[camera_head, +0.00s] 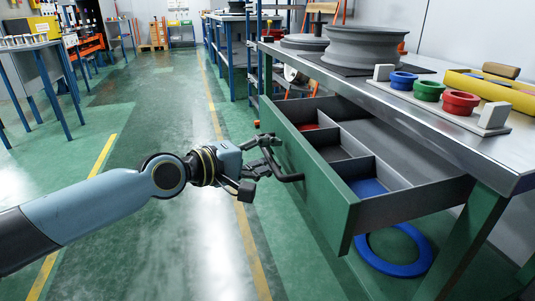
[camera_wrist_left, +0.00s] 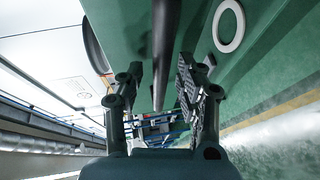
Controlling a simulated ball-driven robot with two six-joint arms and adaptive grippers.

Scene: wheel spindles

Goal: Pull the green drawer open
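The green drawer (camera_head: 315,185) under the metal workbench stands well open, and its divided inside shows from above. Its dark bar handle (camera_head: 288,177) sticks out from the green front. My left gripper (camera_head: 266,156) is at the handle, in front of the drawer. In the left wrist view the dark handle bar (camera_wrist_left: 165,50) runs between the two fingers of the left gripper (camera_wrist_left: 160,88). The fingers are spread, with a visible gap between the bar and the left finger. My right gripper is not in view.
The workbench top (camera_head: 440,117) carries grey wheels (camera_head: 365,47), blue, green and red rings (camera_head: 428,90) and a yellow tray (camera_head: 490,87). A blue ring (camera_head: 424,264) lies on the floor under the drawer. The green floor (camera_head: 150,240) left of the drawer is clear.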

